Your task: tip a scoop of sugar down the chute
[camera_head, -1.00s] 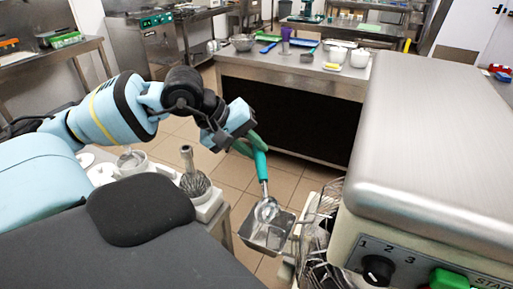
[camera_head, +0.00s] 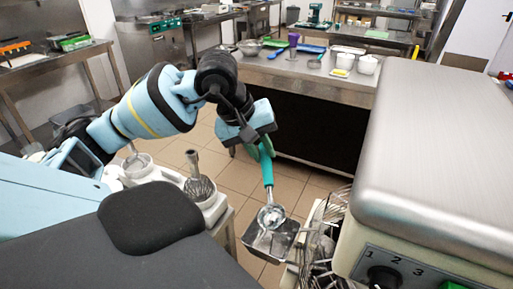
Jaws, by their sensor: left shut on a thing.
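My left gripper (camera_head: 262,146) is shut on the green handle of a scoop (camera_head: 267,171). The scoop hangs down from the gripper with its handle nearly upright. Its round metal bowl (camera_head: 271,216) is over the open metal chute (camera_head: 262,247), overlapping its upper edge in the picture. I cannot tell whether the bowl touches the chute or how much sugar is in it. The chute sits at the left side of the wire guard (camera_head: 322,235) of a large mixer (camera_head: 440,150). My right gripper is not in view.
A whisk (camera_head: 199,184) stands on a white stand at the left, near a white pot (camera_head: 141,168). A steel counter (camera_head: 300,76) with bowls and tools stands at the back. Tiled floor (camera_head: 235,178) lies open between.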

